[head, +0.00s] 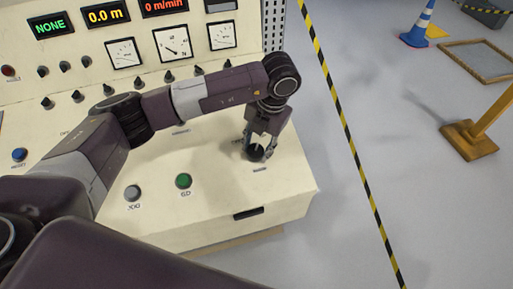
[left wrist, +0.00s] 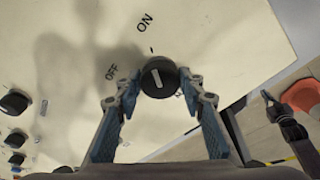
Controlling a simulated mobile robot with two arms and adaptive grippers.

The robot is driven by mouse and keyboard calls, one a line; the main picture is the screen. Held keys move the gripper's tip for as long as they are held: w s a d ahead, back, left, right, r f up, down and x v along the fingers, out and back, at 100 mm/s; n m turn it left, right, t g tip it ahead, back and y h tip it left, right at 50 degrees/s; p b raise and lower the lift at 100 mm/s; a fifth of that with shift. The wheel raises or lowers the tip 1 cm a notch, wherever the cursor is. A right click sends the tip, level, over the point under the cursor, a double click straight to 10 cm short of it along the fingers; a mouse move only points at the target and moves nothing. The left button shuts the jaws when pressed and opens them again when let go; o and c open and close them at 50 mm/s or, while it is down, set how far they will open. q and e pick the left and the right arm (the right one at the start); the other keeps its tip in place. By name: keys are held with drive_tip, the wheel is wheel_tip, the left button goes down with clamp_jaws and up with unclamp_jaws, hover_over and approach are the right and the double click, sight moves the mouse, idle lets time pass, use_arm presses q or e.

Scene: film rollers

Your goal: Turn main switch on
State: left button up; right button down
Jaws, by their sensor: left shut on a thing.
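The main switch is a round black knob (left wrist: 160,80) with a white line, on the cream panel. In the left wrist view its line lies along the direction of the ON label (left wrist: 145,22), above it; the OFF label (left wrist: 111,72) is to its left. My left gripper (head: 261,150) reaches down to the panel, its fingers on either side of the knob and shut on it. In the head view the fingers partly hide the knob (head: 256,154). A dark arm end at the right of the left wrist view looks like my right gripper (left wrist: 286,120); its finger state is unclear.
A green button (head: 183,181) and a grey button (head: 133,193) sit left of the gripper on the cream console (head: 220,205). Dials and displays stand behind. Yellow-black floor tape (head: 345,125) runs to the right, with open floor and a cone (head: 420,27) beyond.

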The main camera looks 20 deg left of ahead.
use_arm(q)
drive_tip(key=shift+w+r, duration=0.1)
drive_tip(key=shift+r, duration=0.05)
drive_tip(key=o, duration=1.2)
drive_tip(key=shift+c, duration=0.2)
wheel_tip(320, 180, up, 12)
drive_tip(key=d, duration=0.2)
